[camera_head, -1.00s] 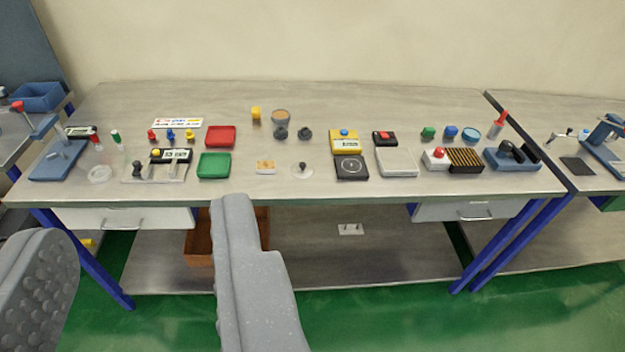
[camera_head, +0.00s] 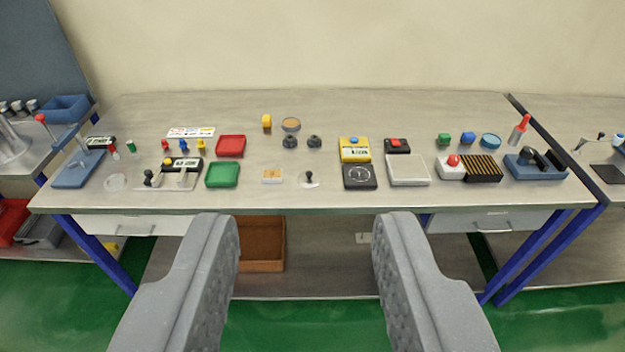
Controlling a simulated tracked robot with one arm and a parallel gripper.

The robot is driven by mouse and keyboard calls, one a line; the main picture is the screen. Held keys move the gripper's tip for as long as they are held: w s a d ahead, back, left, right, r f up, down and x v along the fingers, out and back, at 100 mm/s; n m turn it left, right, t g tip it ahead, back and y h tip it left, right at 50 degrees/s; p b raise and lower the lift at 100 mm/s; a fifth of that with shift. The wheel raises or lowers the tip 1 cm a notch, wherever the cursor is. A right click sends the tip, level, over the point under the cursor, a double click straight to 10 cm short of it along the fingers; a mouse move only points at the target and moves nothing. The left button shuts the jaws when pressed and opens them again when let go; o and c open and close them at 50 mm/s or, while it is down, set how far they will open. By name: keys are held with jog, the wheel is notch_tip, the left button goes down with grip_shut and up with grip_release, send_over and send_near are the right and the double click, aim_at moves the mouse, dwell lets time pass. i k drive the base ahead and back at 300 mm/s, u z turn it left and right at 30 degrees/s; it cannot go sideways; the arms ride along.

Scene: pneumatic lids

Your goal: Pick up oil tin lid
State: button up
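No part in view is marked as the oil tin lid. Candidates are a pale round disc with a dark knob (camera_head: 309,181) near the bench's front edge, and two small dark round knobbed pieces, one on the left (camera_head: 289,141) and one on the right (camera_head: 314,141). These two stand just in front of a round cup with a tan top (camera_head: 291,125). My gripper (camera_head: 304,222) is open and empty, its two grey fingers wide apart. In the picture it appears below the bench's front edge, with the knobbed disc above the gap. It touches nothing that I can see.
The workbench (camera_head: 330,105) carries a red tray (camera_head: 231,146), a green tray (camera_head: 222,174), a yellow device (camera_head: 355,149), a black scale (camera_head: 360,176) and a white-topped scale (camera_head: 408,169). A brown box (camera_head: 262,243) stands below. The bench's back strip is mostly clear.

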aim_at(307, 178)
jog(key=z, duration=0.05)
jog(key=i, duration=1)
jog(key=z, duration=1.3)
jog(key=k, duration=0.8)
jog(key=u, duration=0.3)
jog(key=i, duration=0.95)
